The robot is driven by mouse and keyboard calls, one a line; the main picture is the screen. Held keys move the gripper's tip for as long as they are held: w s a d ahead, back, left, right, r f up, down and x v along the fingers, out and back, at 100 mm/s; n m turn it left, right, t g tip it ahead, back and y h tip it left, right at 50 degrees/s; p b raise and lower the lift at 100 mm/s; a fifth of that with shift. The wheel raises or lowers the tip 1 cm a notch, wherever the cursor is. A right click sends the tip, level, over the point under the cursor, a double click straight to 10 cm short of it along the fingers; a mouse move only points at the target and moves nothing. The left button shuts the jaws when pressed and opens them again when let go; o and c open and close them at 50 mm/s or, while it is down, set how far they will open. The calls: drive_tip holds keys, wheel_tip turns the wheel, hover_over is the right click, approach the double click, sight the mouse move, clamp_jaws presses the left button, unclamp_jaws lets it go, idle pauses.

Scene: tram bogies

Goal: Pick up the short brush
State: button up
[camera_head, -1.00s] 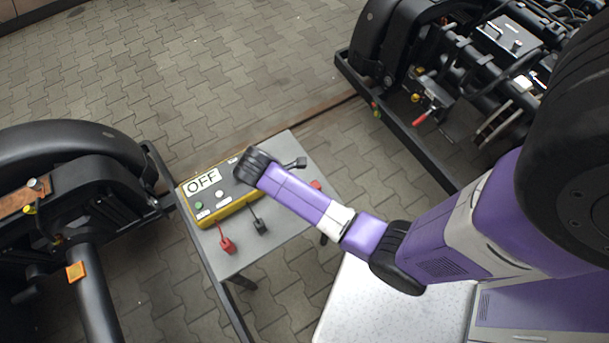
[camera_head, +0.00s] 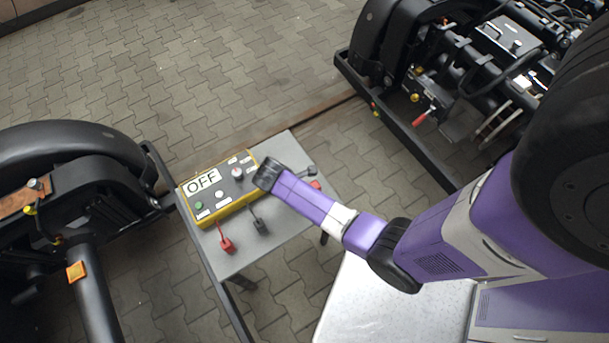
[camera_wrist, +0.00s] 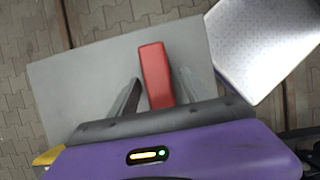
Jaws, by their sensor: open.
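A red block-shaped piece (camera_head: 316,185) lies near the right edge of the grey table and also shows in the wrist view (camera_wrist: 155,72). Another red piece with a thin stem (camera_head: 227,243) lies at the table's front left, beside a black piece (camera_head: 260,225). I cannot tell for sure which is the short brush. My gripper (camera_head: 312,174) is small and partly hidden by my wrist. In the wrist view its open fingers (camera_wrist: 160,78) stand on either side of the red block. The block's near end is hidden behind my gripper body.
The grey table (camera_head: 285,245) carries a yellow control box (camera_head: 222,193) with an OFF sign, left of my wrist. Dark bogies stand at the left (camera_head: 75,190) and upper right (camera_head: 445,70). Open paving lies behind the table.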

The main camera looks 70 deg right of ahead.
drive_tip(key=shift+f, duration=0.25)
idle(0.5)
drive_tip(key=shift+c, duration=0.5)
clamp_jaws()
